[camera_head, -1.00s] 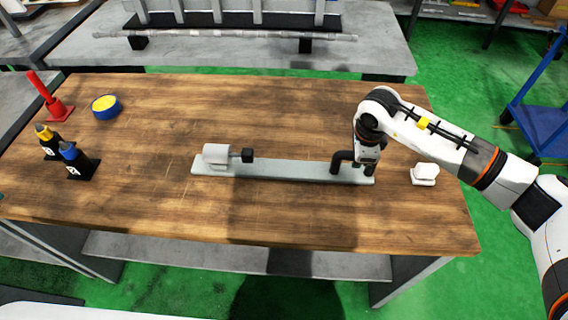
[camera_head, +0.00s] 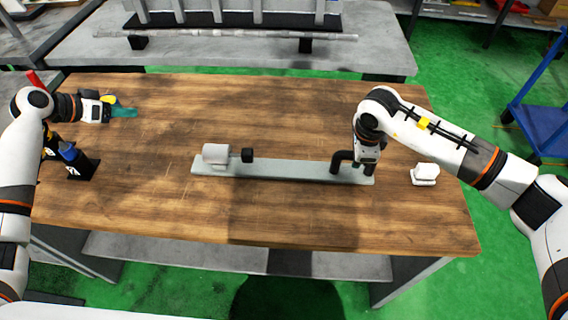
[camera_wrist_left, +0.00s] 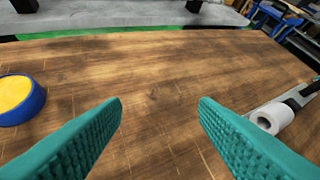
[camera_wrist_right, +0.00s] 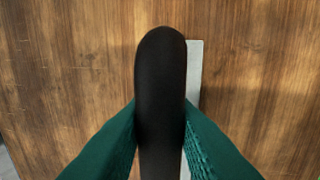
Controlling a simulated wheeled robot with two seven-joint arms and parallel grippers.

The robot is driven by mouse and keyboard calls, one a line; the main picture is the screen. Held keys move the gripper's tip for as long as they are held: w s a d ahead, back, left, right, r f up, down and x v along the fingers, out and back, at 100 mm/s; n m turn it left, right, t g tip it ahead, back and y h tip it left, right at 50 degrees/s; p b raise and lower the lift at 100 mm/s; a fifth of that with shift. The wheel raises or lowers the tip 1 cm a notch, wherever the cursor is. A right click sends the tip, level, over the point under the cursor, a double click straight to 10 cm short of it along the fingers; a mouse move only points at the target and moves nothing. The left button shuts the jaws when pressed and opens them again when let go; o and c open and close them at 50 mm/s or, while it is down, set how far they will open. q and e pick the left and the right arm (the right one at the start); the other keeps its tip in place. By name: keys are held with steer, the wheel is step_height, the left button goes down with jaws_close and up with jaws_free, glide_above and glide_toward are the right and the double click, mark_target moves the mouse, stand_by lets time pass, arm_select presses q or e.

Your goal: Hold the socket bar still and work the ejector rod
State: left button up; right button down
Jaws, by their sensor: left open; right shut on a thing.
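The socket bar (camera_head: 290,171) is a long grey bar lying on the wooden table. A white cylinder (camera_head: 216,154) sits at its left end, with a short rod ending in a black block (camera_head: 247,155), which looks like the ejector rod. A black bent handle (camera_head: 342,159) stands at the bar's right end. My right gripper (camera_head: 368,166) is shut on this handle; the right wrist view shows the black handle (camera_wrist_right: 160,90) between its teal fingers. My left gripper (camera_head: 130,112) is open and empty over the table's left part; its spread fingers (camera_wrist_left: 160,110) show in the left wrist view.
A blue and yellow round tub (camera_wrist_left: 18,98) is beside my left gripper. Blue-capped and yellow-capped bottles (camera_head: 75,160) stand at the table's left edge. A small white object (camera_head: 425,174) lies right of the bar.

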arm_select(q)
steer(key=d+f+m+g+h, duration=0.1)
steer(key=d+m+g, duration=0.45)
steer(key=d, duration=0.85)
steer(key=m+g+y, duration=0.2)
steer(key=m+g, duration=0.1)
steer(key=m, duration=0.5)
glide_above(220, 147)
steer(key=a, duration=0.3)
steer(key=shift+w+f+t, duration=0.25)
steer(key=shift+w+f, duration=0.05)
steer(key=shift+s+d+f+m+y, duration=0.1)
steer(key=shift+s+d+m+y, duration=0.3)
steer(key=shift+d+m, duration=0.1)
steer(key=shift+x, duration=4.45)
steer(key=shift+s, duration=0.1)
steer(key=shift+c, duration=0.2)
